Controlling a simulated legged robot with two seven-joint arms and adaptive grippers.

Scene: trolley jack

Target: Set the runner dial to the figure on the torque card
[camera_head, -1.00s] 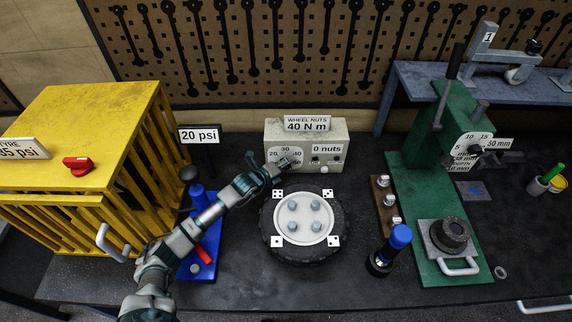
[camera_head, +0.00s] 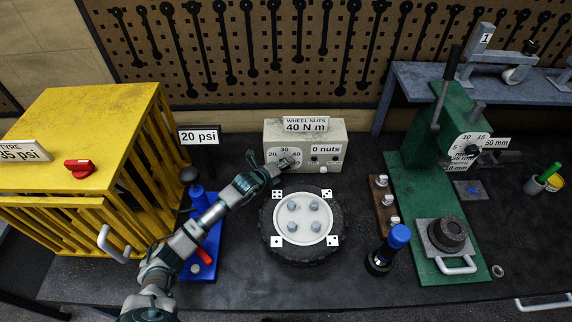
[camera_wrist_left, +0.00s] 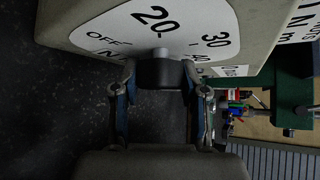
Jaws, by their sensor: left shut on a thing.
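The torque card (camera_head: 306,124) stands on top of a pale box and reads "WHEEL NUTS 40 N m". The runner dial (camera_head: 285,152) is a white plate with figures on the left of the box's front. In the left wrist view its face (camera_wrist_left: 190,20) shows OFF, 20, 30 and part of 40. My left gripper (camera_head: 281,165) is at the dial, and in the left wrist view its fingers (camera_wrist_left: 160,82) are shut on the dark dial knob (camera_wrist_left: 158,70). The gripper partly covers the dial in the head view. I cannot tell the knob's exact setting. My right gripper is not in view.
The pale box (camera_head: 337,135) also carries a "0 nuts" display (camera_head: 326,149). A wheel (camera_head: 300,252) with several nuts lies in front of it. A yellow cage (camera_head: 85,110) stands left, a green press (camera_head: 432,195) right. A blue-capped tool (camera_head: 398,238) stands between wheel and press.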

